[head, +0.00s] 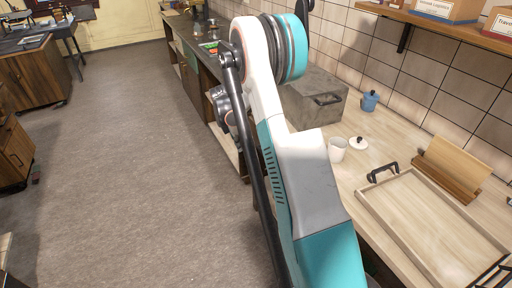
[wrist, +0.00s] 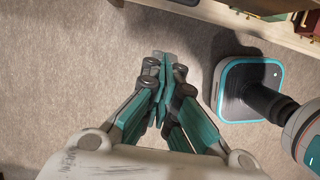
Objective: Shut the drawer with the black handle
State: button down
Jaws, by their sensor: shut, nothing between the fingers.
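I cannot make out for sure the drawer with the black handle in either view. A grey box (head: 312,98) with a black handle (head: 327,99) on its front stands on the counter in the head view; I cannot tell whether it has a drawer. My gripper (wrist: 161,60) is shut and empty in the wrist view, above the grey floor. A pale wooden edge (wrist: 235,22) of furniture runs across the top of that view, apart from the fingertips in the picture. In the head view my arm hides part of the counter front, and my gripper cannot be made out clearly.
The counter holds a wooden tray (head: 374,212) with black handles, a white cup (head: 337,149) and a blue jar (head: 370,101). Wooden cabinets (head: 38,75) stand at the left. The grey floor (head: 120,150) between is clear. My base shows at the wrist view's right.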

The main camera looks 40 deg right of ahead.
jog(key=s+d+f+b, duration=0.1)
jog(key=d+f+b, duration=0.3)
jog(key=d+f, duration=0.2)
notch_tip(320, 180, down, 2)
jog(key=shift+s+f, duration=0.25)
jog(key=shift+d, duration=0.1)
jog(key=d, duration=0.2)
jog(key=s+d, duration=0.1)
jog(key=d, duration=0.1)
jog(key=shift+d, duration=0.2)
dwell(0.3)
